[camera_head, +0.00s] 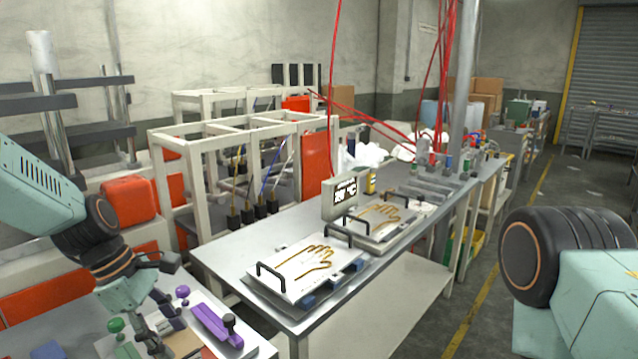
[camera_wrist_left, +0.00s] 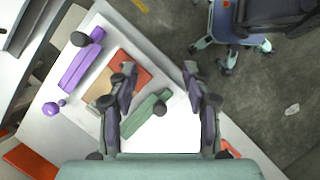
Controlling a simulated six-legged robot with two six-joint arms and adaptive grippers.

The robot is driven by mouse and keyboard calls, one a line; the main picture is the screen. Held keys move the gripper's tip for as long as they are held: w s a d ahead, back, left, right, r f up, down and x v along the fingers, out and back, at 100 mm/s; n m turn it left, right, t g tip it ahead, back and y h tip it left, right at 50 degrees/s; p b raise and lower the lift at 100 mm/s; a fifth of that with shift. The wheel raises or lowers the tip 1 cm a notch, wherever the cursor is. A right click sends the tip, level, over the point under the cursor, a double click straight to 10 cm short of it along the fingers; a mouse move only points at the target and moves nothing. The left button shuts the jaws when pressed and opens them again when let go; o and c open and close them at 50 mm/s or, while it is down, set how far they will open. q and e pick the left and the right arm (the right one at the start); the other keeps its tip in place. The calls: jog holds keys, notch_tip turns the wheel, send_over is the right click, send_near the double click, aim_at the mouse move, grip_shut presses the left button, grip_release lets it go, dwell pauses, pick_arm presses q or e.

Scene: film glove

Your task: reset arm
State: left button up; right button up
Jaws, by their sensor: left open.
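My left gripper (camera_head: 158,335) hangs pointing down at the lower left in the head view, over a white-topped table (camera_head: 258,350). In the left wrist view my left gripper (camera_wrist_left: 159,74) has its fingers spread wide, with nothing held between them.
A metal bench (camera_head: 225,262) with white hand-outline plates (camera_head: 303,268) and a display reading about 20 °C (camera_head: 340,195) stands mid-view. A red-brown block (camera_wrist_left: 132,68) lies near the tools.

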pick_arm(q)
jog(key=s+f+m+y+b, duration=0.1)
jog(key=s+f+m+b, duration=0.3)
jog(key=f, duration=0.8)
jog(key=s+f+m+y+b, duration=0.25)
jog(key=s+f, duration=0.45)
jog(key=f, duration=0.4)
jog(key=s+d+f+m+b, duration=0.1)
jog(key=s+f+m+b, duration=0.2)
jog(key=s, duration=0.7)
jog(key=s+d+f+m+b, duration=0.1)
jog(key=s+f+m+b, duration=0.2)
jog(key=s+f+m, duration=0.5)
notch_tip(320, 180, down, 3)
jog(key=shift+s+d+f+y, duration=0.25)
jog(key=shift+s+y, duration=0.2)
jog(key=shift+s, duration=0.5)
